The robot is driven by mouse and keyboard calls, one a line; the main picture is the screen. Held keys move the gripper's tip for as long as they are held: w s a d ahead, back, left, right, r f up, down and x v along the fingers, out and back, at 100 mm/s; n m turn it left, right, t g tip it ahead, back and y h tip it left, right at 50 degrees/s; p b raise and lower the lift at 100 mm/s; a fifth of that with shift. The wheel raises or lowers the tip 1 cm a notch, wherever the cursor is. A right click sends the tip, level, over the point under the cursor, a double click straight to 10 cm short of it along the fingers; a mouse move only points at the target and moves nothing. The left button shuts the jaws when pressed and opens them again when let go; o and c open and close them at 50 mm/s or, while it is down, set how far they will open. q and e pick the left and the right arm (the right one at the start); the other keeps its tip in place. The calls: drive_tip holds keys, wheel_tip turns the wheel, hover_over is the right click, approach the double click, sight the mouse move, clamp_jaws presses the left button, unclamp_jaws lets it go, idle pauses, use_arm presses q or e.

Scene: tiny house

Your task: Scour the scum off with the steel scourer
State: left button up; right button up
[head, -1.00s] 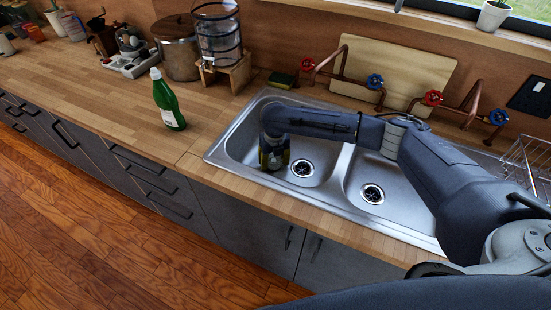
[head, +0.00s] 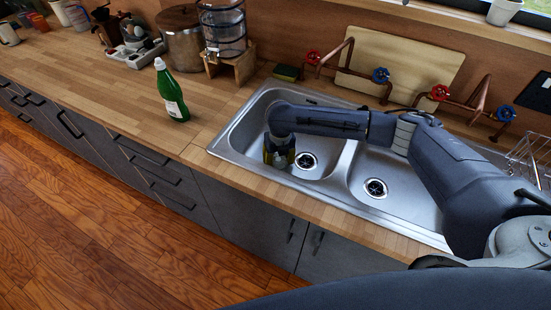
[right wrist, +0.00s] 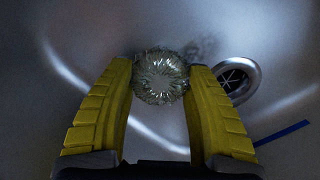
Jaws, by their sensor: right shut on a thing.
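The steel scourer (right wrist: 160,77) is a round, shiny, coiled wire pad. In the right wrist view it sits between the yellow fingertips of my right gripper (right wrist: 161,82), which is shut on it. In the head view my right gripper (head: 281,158) points down into the left basin of the sink (head: 250,150), left of its drain (head: 306,161). A dark, patchy smudge that looks like scum (right wrist: 203,48) lies on the basin floor just beyond and right of the scourer. The scourer is hidden in the head view. My left gripper is not in view.
A green bottle (head: 171,95) stands on the counter left of the sink. A green-and-yellow sponge (head: 287,72) lies behind the sink, near copper pipes with red and blue valves. A blue strip (right wrist: 282,132) shows in the right wrist view. The right basin is empty.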

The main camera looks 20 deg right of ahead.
drive_tip(key=shift+s+d, duration=0.4)
drive_tip(key=shift+d, duration=0.1)
drive_tip(key=shift+w+d+r, duration=0.1)
drive_tip(key=shift+w+d, duration=1.5)
drive_tip(key=shift+w, duration=0.25)
drive_tip(key=shift+w+d, duration=0.7)
drive_tip(key=shift+w, duration=0.1)
drive_tip(key=shift+a, duration=0.15)
drive_tip(key=shift+a+r, duration=0.45)
drive_tip(key=shift+a, duration=0.4)
drive_tip(key=shift+a+r, duration=0.45)
drive_tip(key=shift+a, duration=0.35)
drive_tip(key=shift+r, duration=9.05)
